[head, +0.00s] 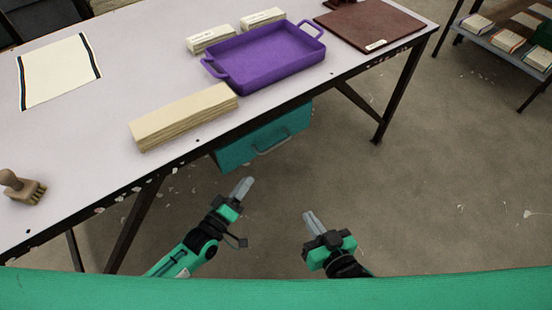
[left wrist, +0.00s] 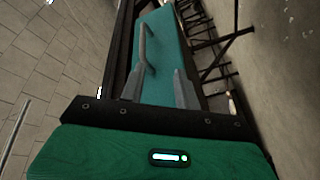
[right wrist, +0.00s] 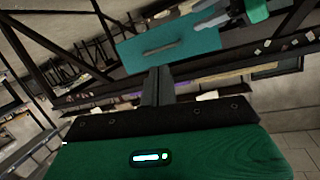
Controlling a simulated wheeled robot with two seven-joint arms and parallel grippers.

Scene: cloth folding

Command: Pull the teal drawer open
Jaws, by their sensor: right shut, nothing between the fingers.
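The teal drawer (head: 240,151) hangs under the front edge of the table, with a grey bar handle (head: 272,149) across its front. The drawer (left wrist: 168,50) and handle (left wrist: 143,45) also show in the left wrist view, ahead of the fingers. The right wrist view shows the drawer (right wrist: 195,45) and handle (right wrist: 163,49) too. No gap at the drawer's top is clear to see. My left gripper (head: 247,182) is open and empty, in front of and below the drawer, apart from the handle in the head view. My right gripper (head: 310,216) is shut and empty, lower and further right.
The table (head: 95,135) carries a purple tray (head: 265,58), folded cream cloth (head: 183,117), smaller stacks, a brown board (head: 370,22) and a brush (head: 22,188). Dark table legs (head: 135,220) stand left and right of the drawer. The floor (head: 430,190) at the right is free.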

